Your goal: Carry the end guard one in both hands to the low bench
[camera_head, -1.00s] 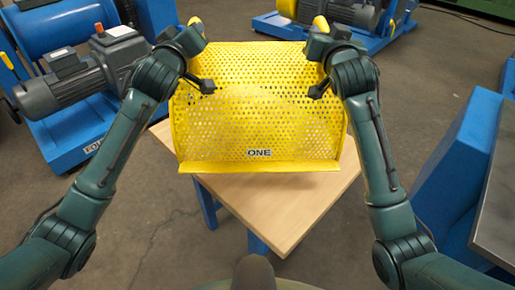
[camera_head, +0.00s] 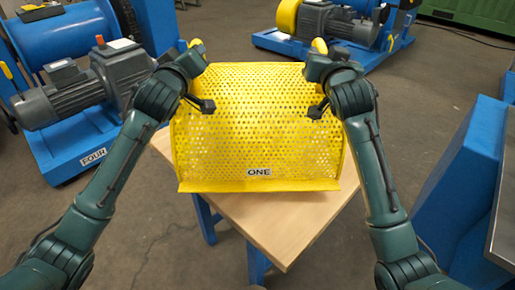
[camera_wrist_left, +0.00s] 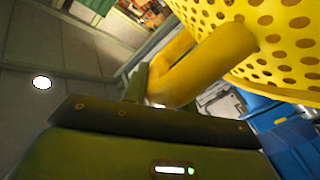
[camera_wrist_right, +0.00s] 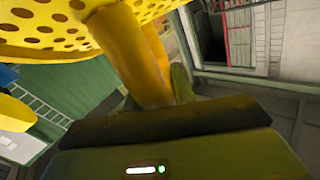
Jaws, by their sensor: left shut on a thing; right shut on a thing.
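The end guard one (camera_head: 256,130) is a yellow perforated sheet cover with the label ONE on its front lower edge. It hangs upright between my arms, above the light wooden top of the low bench (camera_head: 285,235). Its bottom flange overlaps the bench top in the head view; I cannot tell whether they touch. My left gripper (camera_head: 194,52) is shut on the guard's left yellow handle, which also shows in the left wrist view (camera_wrist_left: 200,65). My right gripper (camera_head: 320,54) is shut on the right handle, seen in the right wrist view (camera_wrist_right: 130,50). The guard hides the bench's far part.
A blue drive unit with a grey motor (camera_head: 70,90), labelled FOUR, stands at the left. Another motor unit (camera_head: 330,25) stands at the back right. A blue structure with a grey top (camera_head: 465,170) is close at the right. Concrete floor (camera_head: 420,75) is free between them.

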